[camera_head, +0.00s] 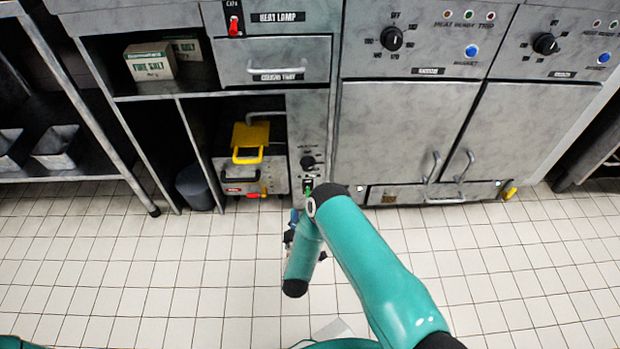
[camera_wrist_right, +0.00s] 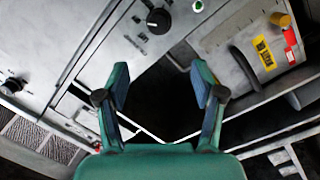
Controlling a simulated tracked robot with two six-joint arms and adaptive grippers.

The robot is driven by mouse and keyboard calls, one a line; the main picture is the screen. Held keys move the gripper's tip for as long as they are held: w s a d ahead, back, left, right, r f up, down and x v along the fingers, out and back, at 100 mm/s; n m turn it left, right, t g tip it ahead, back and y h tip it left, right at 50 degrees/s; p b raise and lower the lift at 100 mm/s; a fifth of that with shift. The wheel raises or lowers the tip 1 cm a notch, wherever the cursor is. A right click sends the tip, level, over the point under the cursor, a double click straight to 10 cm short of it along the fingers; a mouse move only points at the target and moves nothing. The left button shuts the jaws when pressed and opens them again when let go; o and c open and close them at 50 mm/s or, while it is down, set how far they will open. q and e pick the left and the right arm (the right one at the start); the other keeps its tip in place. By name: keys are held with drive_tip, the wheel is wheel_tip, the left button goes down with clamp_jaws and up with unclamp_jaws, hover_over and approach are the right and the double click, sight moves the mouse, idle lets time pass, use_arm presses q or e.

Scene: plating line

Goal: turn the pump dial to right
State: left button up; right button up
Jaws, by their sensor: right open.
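The likely pump dial is a small black knob (camera_head: 308,162) on a narrow grey panel at the middle of the counter front, with a small green-lit switch (camera_head: 307,187) below it. Its label is too small to read. A black knob with a pale scale also shows in the right wrist view (camera_wrist_right: 158,20), beyond the gap between my fingers. Its pointer direction is unclear. My right gripper (camera_wrist_right: 160,80) is open and empty, apart from the knob. In the head view it is partly hidden behind my teal arm. My left gripper is out of view.
A dark bin (camera_head: 195,187) stands further left. Closed cabinet doors (camera_head: 395,130) with handles are on the right.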

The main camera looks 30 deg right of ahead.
sight(308, 169)
drive_tip(key=b+x, duration=0.5)
drive_tip(key=x, duration=1)
drive_tip(key=shift+w+d, duration=0.1)
drive_tip(key=shift+d, duration=0.05)
drive_tip(key=shift+w+d+r+b, duration=0.15)
drive_tip(key=shift+w+d+b, duration=0.2)
drive_tip(key=shift+w, duration=0.2)
